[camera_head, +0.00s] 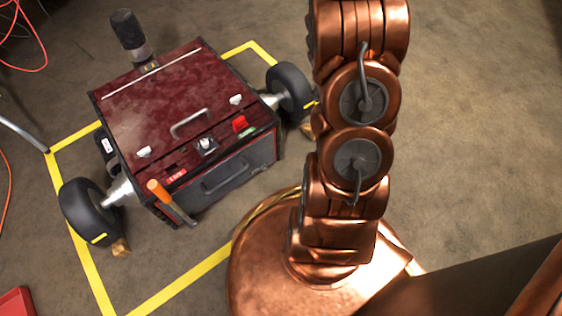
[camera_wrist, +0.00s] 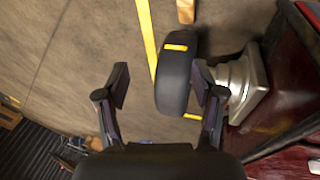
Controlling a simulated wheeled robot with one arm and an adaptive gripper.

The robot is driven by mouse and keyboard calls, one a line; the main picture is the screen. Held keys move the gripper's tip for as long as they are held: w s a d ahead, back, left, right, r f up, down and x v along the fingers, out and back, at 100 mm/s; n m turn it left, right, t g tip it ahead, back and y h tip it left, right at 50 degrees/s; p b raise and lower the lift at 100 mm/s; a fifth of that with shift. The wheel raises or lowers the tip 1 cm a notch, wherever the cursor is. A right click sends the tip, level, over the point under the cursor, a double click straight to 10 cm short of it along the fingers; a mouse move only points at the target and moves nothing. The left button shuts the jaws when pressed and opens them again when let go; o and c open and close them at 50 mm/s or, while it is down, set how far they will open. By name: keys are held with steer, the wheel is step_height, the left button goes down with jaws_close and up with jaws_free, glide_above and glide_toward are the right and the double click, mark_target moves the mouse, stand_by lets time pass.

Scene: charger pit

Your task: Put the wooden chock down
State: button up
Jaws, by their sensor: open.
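My gripper (camera_wrist: 162,86) is open in the wrist view, with no chock between its fingers. A black wheel (camera_wrist: 178,72) with yellow marks shows between the fingers, close to the right one. A tan wooden piece (camera_wrist: 186,11) lies on the floor past the wheel, cut by the top edge. In the head view one wooden chock (camera_head: 121,247) is on the floor by the left wheel (camera_head: 90,211). Another wooden chock (camera_head: 307,130) shows partly beside the right wheel (camera_head: 290,92), half hidden by my arm. My gripper is outside the head view.
A dark red wheeled box (camera_head: 165,85) with a handle and an orange-handled lever (camera_head: 165,195) stands inside yellow floor tape (camera_head: 95,275). Orange cable (camera_head: 25,62) lies at the left. A red object (camera_head: 17,302) is at the lower left. The floor at right is clear.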

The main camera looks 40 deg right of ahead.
steer(key=s+a+r+g, duration=0.1)
steer(key=s+a+r, duration=0.2)
steer(key=a+r, duration=0.6)
steer(key=s+a+r+g+y, duration=0.1)
steer(key=s+a+r+g, duration=0.1)
steer(key=s+a+r, duration=0.4)
steer(key=s+a+r+g+y, duration=0.2)
steer(key=s+a+r, duration=0.4)
steer(key=s+a, duration=0.8)
steer(key=a, duration=0.6)
steer(key=shift+s+r, duration=0.15)
steer(key=shift+g, duration=0.3)
steer(key=r+p, duration=0.1)
steer(key=s+r+p, duration=0.1)
steer(key=r+p, duration=0.1)
steer(key=shift+s+r, duration=0.35)
steer(key=shift+r, duration=0.05)
steer(key=shift+y, duration=0.3)
steer(key=shift+c, duration=0.2)
